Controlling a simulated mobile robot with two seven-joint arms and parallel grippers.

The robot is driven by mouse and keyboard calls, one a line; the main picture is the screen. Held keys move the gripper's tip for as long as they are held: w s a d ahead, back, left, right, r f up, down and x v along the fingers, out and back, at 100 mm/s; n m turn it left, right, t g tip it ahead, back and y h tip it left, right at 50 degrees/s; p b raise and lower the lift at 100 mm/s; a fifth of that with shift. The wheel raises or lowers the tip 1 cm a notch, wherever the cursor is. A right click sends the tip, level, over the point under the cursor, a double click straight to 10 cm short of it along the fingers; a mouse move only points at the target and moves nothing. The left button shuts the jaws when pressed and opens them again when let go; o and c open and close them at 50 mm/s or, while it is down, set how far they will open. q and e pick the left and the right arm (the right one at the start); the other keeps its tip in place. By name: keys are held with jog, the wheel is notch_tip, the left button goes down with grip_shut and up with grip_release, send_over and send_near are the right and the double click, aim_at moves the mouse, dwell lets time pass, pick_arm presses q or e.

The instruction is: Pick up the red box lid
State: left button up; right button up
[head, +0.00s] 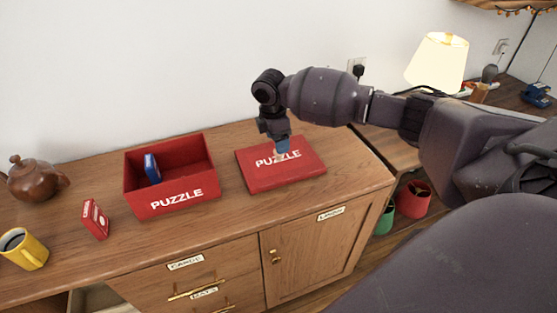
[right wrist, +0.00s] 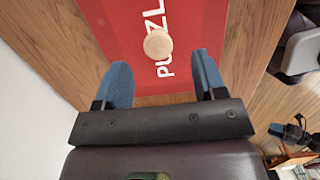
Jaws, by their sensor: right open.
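The red box lid (head: 261,181) lies flat on the wooden cabinet top, right of the open red puzzle box (head: 150,207). It bears white "PUZZLE" lettering. In the right wrist view the lid (right wrist: 200,25) shows a round wooden knob (right wrist: 157,43) at its middle. My right gripper (head: 277,150) is over the lid, pointing down, with its blue fingers (right wrist: 163,78) apart and nothing between them. The knob appears just beyond the fingertips; the remaining height is hard to judge. What looks like my left gripper (right wrist: 290,131) is small at the wrist view's right edge.
The box holds a blue card pack (head: 152,168). A red card pack (head: 96,219), yellow mug (head: 30,252) and brown teapot (head: 36,181) stand to the left. A lit lamp (head: 437,60) is at the right. The cabinet top in front of the lid is clear.

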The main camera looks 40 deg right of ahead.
aim_at(279, 157)
jog(key=f, duration=0.3)
jog(key=f+b, duration=0.1)
jog(key=f, duration=0.1)
jog(key=shift+d, duration=0.3)
jog(key=c, duration=1)
jog(key=shift+c, duration=0.2)
